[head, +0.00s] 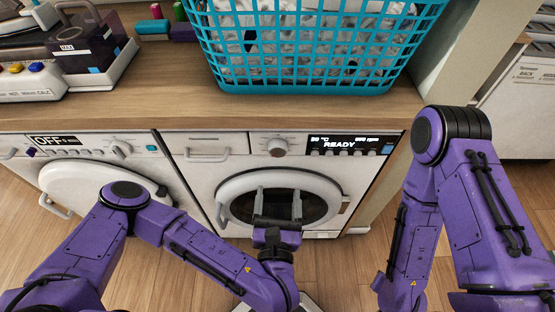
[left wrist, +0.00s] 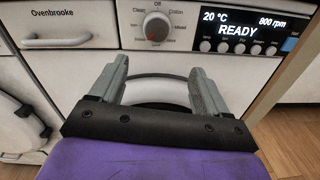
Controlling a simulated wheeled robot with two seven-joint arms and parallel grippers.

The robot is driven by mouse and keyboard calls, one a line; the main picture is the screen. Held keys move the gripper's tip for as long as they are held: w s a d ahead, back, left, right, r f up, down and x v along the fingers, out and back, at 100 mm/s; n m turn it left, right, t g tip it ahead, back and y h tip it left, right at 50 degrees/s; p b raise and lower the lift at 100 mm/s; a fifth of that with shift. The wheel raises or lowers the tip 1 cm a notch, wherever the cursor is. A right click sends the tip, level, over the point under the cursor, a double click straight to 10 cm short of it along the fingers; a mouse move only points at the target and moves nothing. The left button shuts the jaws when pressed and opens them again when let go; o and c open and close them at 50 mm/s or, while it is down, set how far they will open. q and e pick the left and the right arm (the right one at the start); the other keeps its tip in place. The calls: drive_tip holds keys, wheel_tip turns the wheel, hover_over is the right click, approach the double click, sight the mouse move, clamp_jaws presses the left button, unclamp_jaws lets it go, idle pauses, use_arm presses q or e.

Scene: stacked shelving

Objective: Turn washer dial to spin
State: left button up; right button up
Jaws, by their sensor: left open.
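The washer dial (head: 277,147) is a round knob on the white front panel of the right-hand washer. In the left wrist view the dial (left wrist: 157,26) has printed settings around it, including Off at the top and Cotton at upper right; the small ones are hard to read. A red mark shows on its lower part. The display (left wrist: 240,30) reads READY, 20 °C and 800 rpm. My left gripper (head: 279,196) is open and empty, in front of the round washer door, below the dial and apart from it. Its fingers (left wrist: 160,72) point toward the panel. My right gripper is out of view.
A second machine (head: 90,147) at left has a display reading OFF and its door (head: 105,185) ajar. A wooden counter (head: 160,105) above holds a teal laundry basket (head: 300,85) and appliances. A detergent drawer (left wrist: 60,35) lies left of the dial.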

sight(277, 153)
use_arm(q)
drive_tip(key=w, duration=0.3)
drive_tip(key=w+r+n, duration=0.1)
drive_tip(key=w, duration=0.3)
drive_tip(key=w+n+b, duration=0.1)
drive_tip(key=w, duration=0.2)
drive_tip(key=shift+w+r+y, duration=0.15)
drive_tip(key=shift+w+y, duration=0.15)
drive_tip(key=shift+w, duration=0.05)
drive_tip(key=shift+a, duration=0.1)
drive_tip(key=c, duration=1)
